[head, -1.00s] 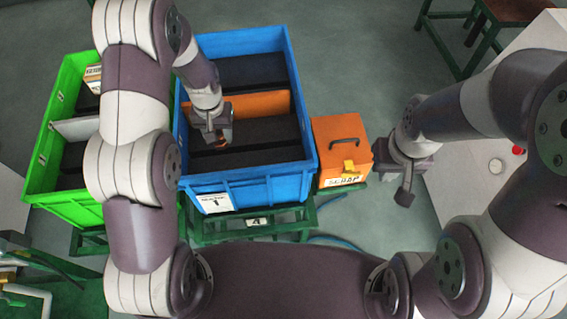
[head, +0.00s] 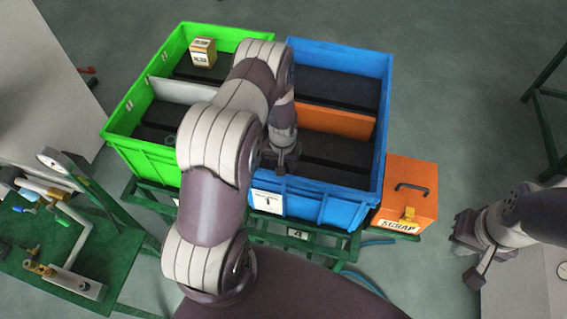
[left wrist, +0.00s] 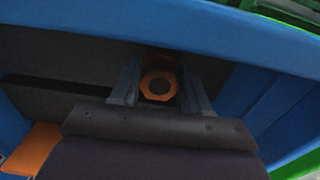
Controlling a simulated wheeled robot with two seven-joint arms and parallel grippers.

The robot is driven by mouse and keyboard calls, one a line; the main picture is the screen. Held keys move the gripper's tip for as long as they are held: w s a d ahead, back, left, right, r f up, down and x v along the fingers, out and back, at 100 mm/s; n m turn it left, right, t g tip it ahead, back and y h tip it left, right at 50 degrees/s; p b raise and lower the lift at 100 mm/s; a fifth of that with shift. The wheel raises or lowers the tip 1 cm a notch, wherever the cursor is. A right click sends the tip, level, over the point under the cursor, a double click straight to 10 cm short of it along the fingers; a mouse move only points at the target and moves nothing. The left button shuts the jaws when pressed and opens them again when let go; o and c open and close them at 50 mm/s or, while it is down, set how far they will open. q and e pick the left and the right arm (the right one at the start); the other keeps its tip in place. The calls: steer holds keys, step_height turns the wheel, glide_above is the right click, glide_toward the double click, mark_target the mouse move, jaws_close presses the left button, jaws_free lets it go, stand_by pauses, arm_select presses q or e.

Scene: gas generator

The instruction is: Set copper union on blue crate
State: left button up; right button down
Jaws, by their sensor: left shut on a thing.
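The copper union (left wrist: 158,85), an orange-copper nut-shaped fitting with a dark hole, sits between the fingers of my left gripper (left wrist: 160,88) in the left wrist view. In the head view my left gripper (head: 282,164) is low at the front left of the blue crate (head: 330,207), close to its front wall; the union is hidden there. I cannot tell whether the union touches the crate floor. My right gripper (head: 476,278) is empty, at the right, beyond the orange box, and its fingers look closed together.
An orange divider (head: 335,122) crosses the blue crate. A green crate (head: 148,160) with a small carton (head: 203,52) adjoins on the left. An orange scrap box (head: 408,190) stands at the right. A green table (head: 60,255) with pipe fittings is at the lower left.

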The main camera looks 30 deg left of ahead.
arm_select(q)
steer(key=shift+d+f, duration=0.1)
steer(key=shift+f, duration=0.05)
steer(key=o, duration=1.1)
